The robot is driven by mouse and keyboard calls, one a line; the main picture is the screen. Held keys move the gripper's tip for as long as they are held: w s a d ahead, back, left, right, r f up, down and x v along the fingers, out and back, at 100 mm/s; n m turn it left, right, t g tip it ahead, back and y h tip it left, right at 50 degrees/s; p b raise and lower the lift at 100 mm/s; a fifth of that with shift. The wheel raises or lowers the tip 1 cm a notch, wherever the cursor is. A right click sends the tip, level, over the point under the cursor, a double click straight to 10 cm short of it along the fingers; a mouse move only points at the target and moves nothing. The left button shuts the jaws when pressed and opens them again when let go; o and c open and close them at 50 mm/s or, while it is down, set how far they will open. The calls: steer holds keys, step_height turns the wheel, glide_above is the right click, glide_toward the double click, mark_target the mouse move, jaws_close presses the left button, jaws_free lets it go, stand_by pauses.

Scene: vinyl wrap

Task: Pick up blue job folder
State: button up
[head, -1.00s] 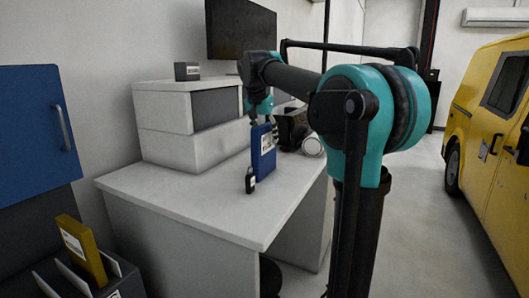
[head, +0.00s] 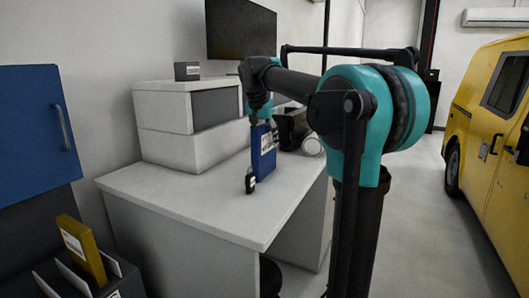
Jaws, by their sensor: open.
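The blue job folder (head: 262,160) stands upright on the white desk (head: 190,205) in the head view, with a white label on its face. A dark padlock-like tag (head: 250,182) is at its lower left corner. My gripper (head: 264,122) points down at the folder's top edge and is open. Its fingers are small and partly hidden, so I cannot tell whether they touch the folder.
White drawer boxes (head: 185,148) stand at the desk's back left, with a small dark box (head: 187,71) on top. Dark equipment (head: 292,128) sits behind the folder. A yellow folder (head: 82,248) stands in a rack at lower left. The front of the desk is clear.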

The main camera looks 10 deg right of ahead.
jaws_close()
stand_by(0.3)
